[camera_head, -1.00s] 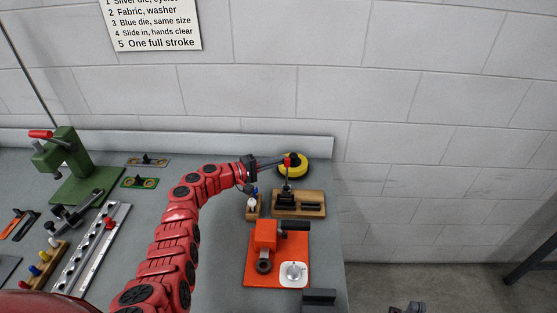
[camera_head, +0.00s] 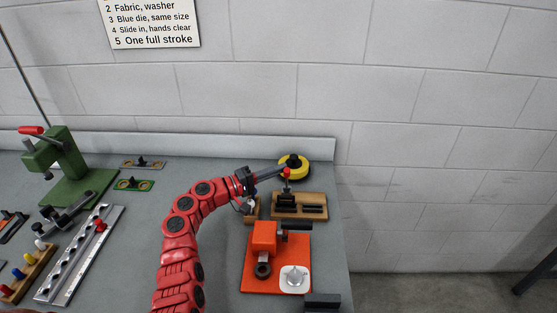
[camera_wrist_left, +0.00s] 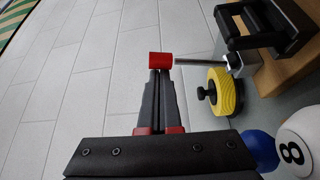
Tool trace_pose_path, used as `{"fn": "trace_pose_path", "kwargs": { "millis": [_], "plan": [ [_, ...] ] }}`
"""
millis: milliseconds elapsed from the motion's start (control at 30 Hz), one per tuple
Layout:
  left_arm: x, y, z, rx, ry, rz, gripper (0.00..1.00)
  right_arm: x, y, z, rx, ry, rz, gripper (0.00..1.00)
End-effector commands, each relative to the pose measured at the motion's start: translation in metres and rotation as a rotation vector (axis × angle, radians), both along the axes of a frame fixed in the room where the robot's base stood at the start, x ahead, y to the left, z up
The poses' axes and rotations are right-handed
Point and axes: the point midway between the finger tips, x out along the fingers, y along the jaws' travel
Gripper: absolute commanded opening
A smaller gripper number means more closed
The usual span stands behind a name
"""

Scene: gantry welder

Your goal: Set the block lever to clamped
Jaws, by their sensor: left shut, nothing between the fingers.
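A black block (camera_head: 286,200) with a lever sits on a wooden board (camera_head: 319,199) near the back right of the bench. The lever has a thin rod and a red knob (camera_head: 286,172), standing above the block in the head view. The knob also shows in the left wrist view (camera_wrist_left: 161,60), with the rod running right to the block (camera_wrist_left: 270,25). My left gripper (camera_head: 280,173) is shut and empty, its tips right at the knob; I cannot tell whether they touch. My right gripper is not in view.
A yellow round item (camera_head: 293,167) stands behind the board. An orange fixture (camera_head: 264,238) with a black handle is in front. Billiard-like balls (camera_wrist_left: 300,148) sit close to my left gripper. A green press (camera_head: 58,155) stands at the left.

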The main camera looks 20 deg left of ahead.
Motion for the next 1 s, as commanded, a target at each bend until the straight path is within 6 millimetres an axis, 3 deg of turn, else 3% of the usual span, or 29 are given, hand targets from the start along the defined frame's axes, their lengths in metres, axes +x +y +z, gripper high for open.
{"fn": "trace_pose_path", "kwargs": {
  "millis": [567,1000],
  "plan": [
    [-0.005,0.007,-0.001,0.0,-0.001,0.003,0.0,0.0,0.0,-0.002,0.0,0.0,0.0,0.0],
    [-0.07,0.081,-0.008,0.001,-0.002,0.007,0.0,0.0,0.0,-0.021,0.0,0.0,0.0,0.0]
  ]
}}
